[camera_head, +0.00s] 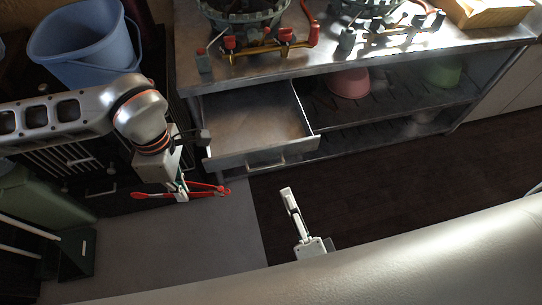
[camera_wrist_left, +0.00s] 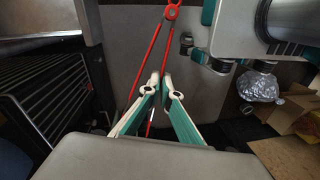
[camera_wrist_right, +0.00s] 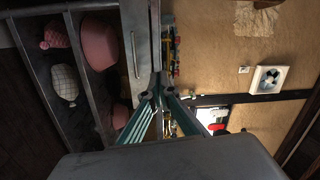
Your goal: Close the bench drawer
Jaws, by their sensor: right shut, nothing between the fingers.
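The bench drawer (camera_head: 258,112) is pulled open under the metal worktop in the head view. It looks empty, and its front with a bar handle (camera_head: 268,160) faces me. The drawer front (camera_wrist_right: 138,40) also shows upright in the right wrist view, just beyond the fingertips. My right gripper (camera_head: 287,192) is shut and empty, in front of and below the drawer front, apart from it in the head view; contact cannot be told in the right wrist view (camera_wrist_right: 159,78). My left gripper (camera_head: 182,188) is left of the drawer, its fingers (camera_wrist_left: 161,78) closed around red tongs (camera_wrist_left: 158,45).
The bench top (camera_head: 320,62) carries gas burners and a wooden box (camera_head: 492,10). The shelf below holds a pink bowl (camera_head: 348,83) and a green one (camera_head: 441,72). A blue bucket (camera_head: 82,45) stands at left. The dark floor right of my right gripper is clear.

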